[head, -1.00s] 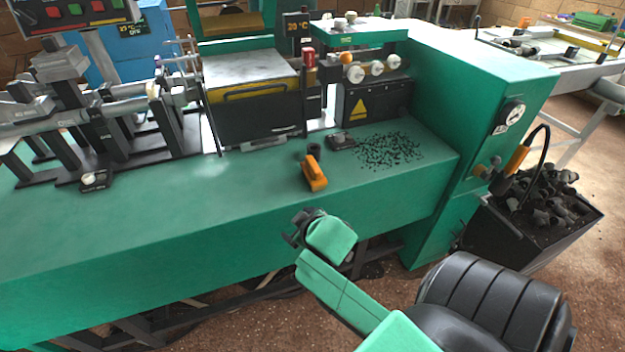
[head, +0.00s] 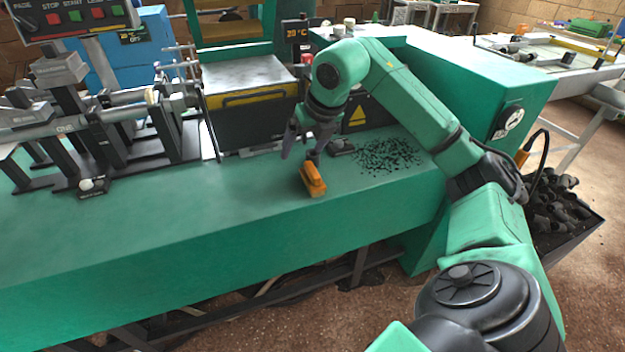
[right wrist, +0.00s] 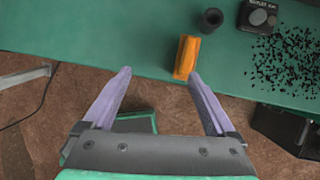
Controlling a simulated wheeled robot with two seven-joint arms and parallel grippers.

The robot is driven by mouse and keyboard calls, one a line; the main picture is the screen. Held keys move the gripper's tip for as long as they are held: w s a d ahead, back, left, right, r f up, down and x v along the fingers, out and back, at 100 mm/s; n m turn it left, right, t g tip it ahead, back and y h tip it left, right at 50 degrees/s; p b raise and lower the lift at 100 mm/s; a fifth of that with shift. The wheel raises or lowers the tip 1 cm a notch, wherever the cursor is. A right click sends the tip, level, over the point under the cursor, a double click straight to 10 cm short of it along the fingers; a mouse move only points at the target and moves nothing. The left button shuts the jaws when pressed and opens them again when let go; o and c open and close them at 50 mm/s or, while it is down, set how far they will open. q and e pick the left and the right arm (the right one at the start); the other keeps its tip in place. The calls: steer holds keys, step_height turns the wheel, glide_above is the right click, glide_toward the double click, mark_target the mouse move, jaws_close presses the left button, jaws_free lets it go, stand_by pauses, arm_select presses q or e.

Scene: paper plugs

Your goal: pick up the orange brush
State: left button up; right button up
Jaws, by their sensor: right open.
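The orange brush (head: 312,179) lies on the green machine bench (head: 220,200), near its front edge. Its bristles cannot be made out. My right gripper (head: 303,150) is open and empty, above the bench and just behind the brush in the head view. In the right wrist view, the brush (right wrist: 186,56) shows just beyond the tip of the right-hand finger, not centred between the spread fingers (right wrist: 158,72). I cannot tell the exact height of the fingers above the bench. My left gripper is not in view.
A small black cylinder (right wrist: 211,20) stands close to the brush. A dark labelled box (right wrist: 259,15) and scattered black bits (head: 388,156) lie to the right. A black-fronted machine block (head: 255,122) rises behind. The bench left of the brush is clear.

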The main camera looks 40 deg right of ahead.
mark_target(314, 171)
steer(key=s+d+m+g+h, duration=0.1)
steer(key=s+d+h, duration=0.1)
steer(key=d, duration=0.2)
steer(key=shift+y, duration=0.3)
steer(key=x, duration=1.4)
steer(key=shift+w+a+r+p, duration=0.1)
steer(key=shift+w+a+p, duration=0.1)
steer(key=shift+p, duration=0.2)
jaws_close()
steer(key=shift+r, duration=0.15)
step_height(314, 171, up, 20)
steer(key=p, duration=0.2)
